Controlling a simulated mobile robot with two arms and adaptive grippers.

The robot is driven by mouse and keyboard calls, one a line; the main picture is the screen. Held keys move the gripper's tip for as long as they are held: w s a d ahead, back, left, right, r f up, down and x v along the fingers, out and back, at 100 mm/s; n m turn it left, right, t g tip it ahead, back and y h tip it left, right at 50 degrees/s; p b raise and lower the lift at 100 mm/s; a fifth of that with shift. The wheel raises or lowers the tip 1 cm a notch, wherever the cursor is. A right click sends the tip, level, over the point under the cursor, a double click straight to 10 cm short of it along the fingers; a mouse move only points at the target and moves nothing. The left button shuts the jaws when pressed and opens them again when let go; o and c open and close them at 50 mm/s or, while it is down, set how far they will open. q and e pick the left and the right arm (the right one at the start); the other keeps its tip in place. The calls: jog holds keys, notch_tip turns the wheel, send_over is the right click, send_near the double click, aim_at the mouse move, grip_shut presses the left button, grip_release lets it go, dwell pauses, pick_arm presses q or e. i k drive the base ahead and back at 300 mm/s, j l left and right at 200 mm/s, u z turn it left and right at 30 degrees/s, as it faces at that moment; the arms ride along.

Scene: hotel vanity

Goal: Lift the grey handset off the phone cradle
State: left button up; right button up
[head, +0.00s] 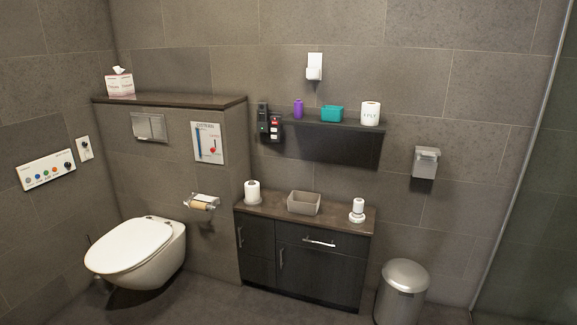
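A narrow dark grey upright unit (263,117) is on the wall at the left end of the black shelf, and it looks like a handset on its cradle. It is too small to tell where handset and cradle part. Beside it on the right is a black piece with red and white labels (275,129); I cannot tell whether it belongs to the same phone. Neither of my grippers is in view, and nothing is seen touching the phone.
The black shelf (335,124) holds a purple bottle (298,108), a teal box (332,114) and a white canister (370,113). A toilet (135,250) stands left, a metal bin (402,290) right.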

aim_at(262, 107)
jog(key=i+j, duration=1.1)
jog(key=i+u, duration=0.1)
jog(key=u, duration=0.15)
jog(key=i+j+u, duration=0.1)
jog(key=u, duration=0.15)
